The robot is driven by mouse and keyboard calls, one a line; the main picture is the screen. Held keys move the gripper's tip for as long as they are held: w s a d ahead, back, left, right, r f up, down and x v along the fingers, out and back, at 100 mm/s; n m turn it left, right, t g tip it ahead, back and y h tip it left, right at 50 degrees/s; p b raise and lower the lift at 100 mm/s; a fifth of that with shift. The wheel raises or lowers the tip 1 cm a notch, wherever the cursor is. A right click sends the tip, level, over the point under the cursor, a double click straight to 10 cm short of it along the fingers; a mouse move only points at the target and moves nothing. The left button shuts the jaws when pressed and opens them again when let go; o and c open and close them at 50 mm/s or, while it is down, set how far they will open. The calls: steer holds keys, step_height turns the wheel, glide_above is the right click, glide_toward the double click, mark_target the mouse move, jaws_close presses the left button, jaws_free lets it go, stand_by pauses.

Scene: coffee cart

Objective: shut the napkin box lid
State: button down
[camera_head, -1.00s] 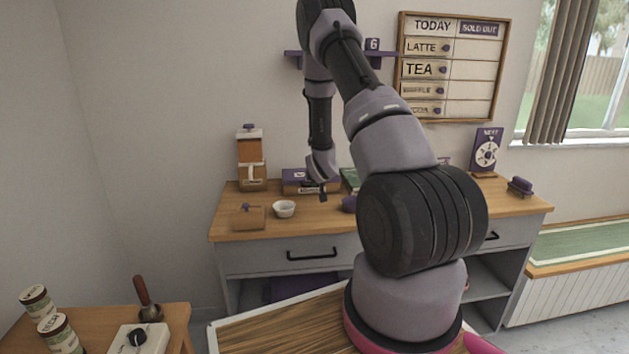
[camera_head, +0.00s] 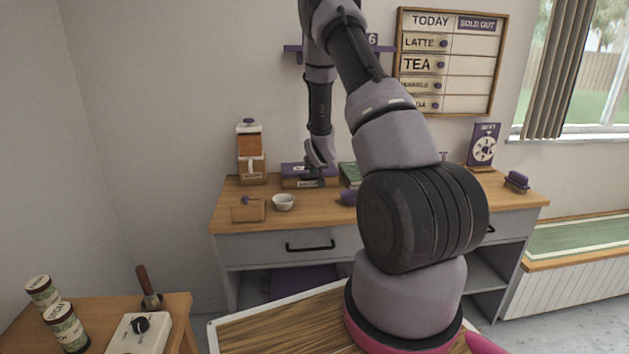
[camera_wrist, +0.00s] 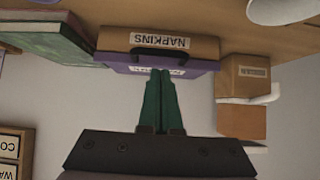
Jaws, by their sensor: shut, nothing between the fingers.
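The napkin box (camera_head: 305,184) stands at the back of the wooden counter, a wooden box with a white label. In the wrist view, which is upside down, its front (camera_wrist: 200,47) reads NAPKINS. Its purple lid (camera_head: 291,168) shows above the front with a white label on it; it also shows in the wrist view (camera_wrist: 115,66). I cannot tell whether the lid lies fully flat. A dark curved handle (camera_wrist: 158,53) shows by the lid's edge. My gripper (camera_wrist: 160,72) is shut and empty, its green fingertips overlapping the lid in view; contact is unclear. In the head view my gripper (camera_head: 322,178) is at the box's right part.
A wooden dispenser (camera_head: 250,155) stands left of the box. A white bowl (camera_head: 283,202) and a small wooden box (camera_head: 248,211) stand in front. A green book (camera_head: 350,174) lies close on the right. The wall is right behind.

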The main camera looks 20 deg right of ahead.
steer(key=s+f, duration=0.1)
steer(key=s, duration=0.1)
steer(key=s+a+f, duration=0.1)
steer(key=s, duration=0.2)
steer(key=s+a+f, duration=0.1)
steer(key=s+f, duration=0.1)
steer(key=s, duration=0.1)
steer(key=shift+s+a+f, duration=0.1)
steer(key=s+a+r+m+y, duration=0.1)
steer(key=s+a+r, duration=0.1)
steer(key=r, duration=0.7)
steer(key=s+a+r+g, duration=0.1)
steer(key=s+a+r, duration=0.15)
steer(key=r, duration=0.55)
steer(key=s+a+r+m+y, duration=0.1)
steer(key=s+a+r, duration=0.1)
steer(key=r, duration=0.7)
steer(key=s+a+r+y, duration=0.1)
steer(key=s+r, duration=0.3)
steer(key=s, duration=0.4)
steer(key=s+a+r+g+y, duration=0.1)
steer(key=s+a+r, duration=0.3)
steer(key=s, duration=0.5)
steer(key=s+a+r+n, duration=0.1)
steer(key=s+a+r, duration=0.2)
steer(key=s, duration=0.6)
step_height(320, 180, up, 2)
steer(key=shift+s+a+r+g+y, duration=0.15)
steer(key=shift+a+r+g+y, duration=0.1)
steer(key=shift+g+y, duration=0.15)
